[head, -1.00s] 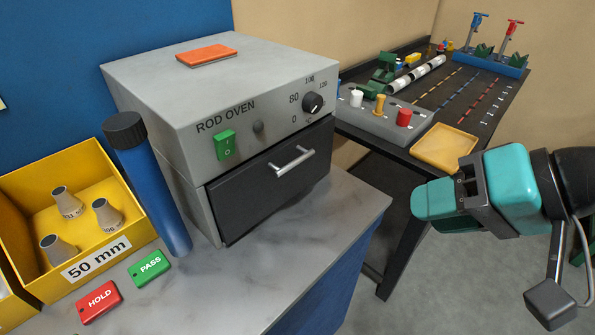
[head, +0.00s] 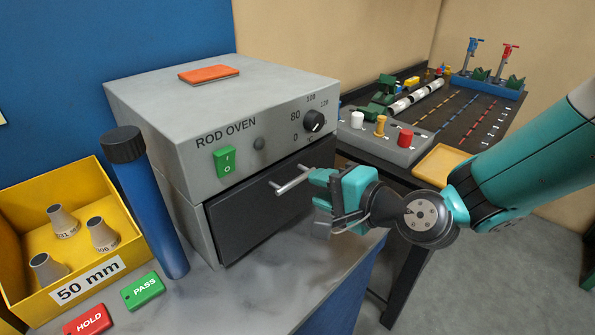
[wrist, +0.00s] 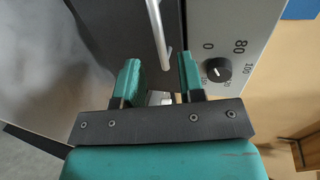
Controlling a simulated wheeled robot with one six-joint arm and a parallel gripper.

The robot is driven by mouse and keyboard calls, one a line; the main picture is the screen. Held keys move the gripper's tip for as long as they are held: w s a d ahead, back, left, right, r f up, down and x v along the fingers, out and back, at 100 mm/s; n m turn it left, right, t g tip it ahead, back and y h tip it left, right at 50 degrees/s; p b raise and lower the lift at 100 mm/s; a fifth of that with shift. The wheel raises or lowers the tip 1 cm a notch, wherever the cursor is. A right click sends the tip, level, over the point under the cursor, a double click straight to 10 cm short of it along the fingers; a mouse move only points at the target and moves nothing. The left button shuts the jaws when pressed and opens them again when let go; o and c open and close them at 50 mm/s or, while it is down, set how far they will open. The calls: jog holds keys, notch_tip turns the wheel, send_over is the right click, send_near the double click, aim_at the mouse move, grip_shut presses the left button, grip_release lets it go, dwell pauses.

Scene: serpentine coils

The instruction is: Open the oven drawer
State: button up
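The rod oven (head: 235,105) is a grey box on the counter in the head view. Its dark drawer front (head: 250,210) looks closed, flush below the control panel. The silver bar handle (head: 290,181) sticks out from it, and its right end lies close to my gripper (head: 321,190). In the wrist view the handle (wrist: 157,30) runs down towards the gap between the two teal fingers of my gripper (wrist: 159,65). The fingers are apart, with nothing clamped. How deep the bar sits between them I cannot tell.
A blue capped tube (head: 150,205) stands left of the oven, beside a yellow bin (head: 100,262). Green PASS (head: 143,291) and red HOLD (head: 88,320) tags lie in front. A side table at the right holds a button box (head: 385,135) and a yellow tray (head: 437,163).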

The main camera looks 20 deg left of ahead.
aim_at(299, 181)
jog(key=p+x, duration=0.1)
jog(key=x, duration=0.5)
jog(key=shift+w+a, duration=0.1)
jog(key=shift+a, duration=0.2)
jog(key=shift+c, duration=0.2)
grip_shut()
